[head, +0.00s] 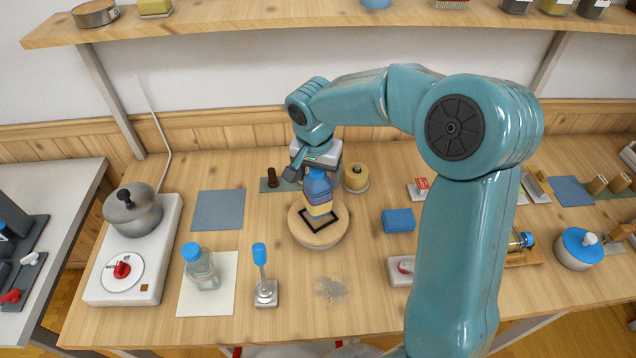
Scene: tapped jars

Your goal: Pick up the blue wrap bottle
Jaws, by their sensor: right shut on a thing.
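The blue wrap bottle (318,188) is under my right gripper (314,168), with a blue upper part and a yellowish band lower down. My right gripper comes down from above and is shut on its top, hiding the upper end. The bottle is over a round wooden board (303,234) with a black square outline. I cannot tell whether its base touches the board. My left gripper is not in view.
Left of the board are a clear blue-capped bottle (205,272), a blue-topped tool (261,268) and a pot (133,212) on a white burner. A shelf (250,29) runs above the back.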

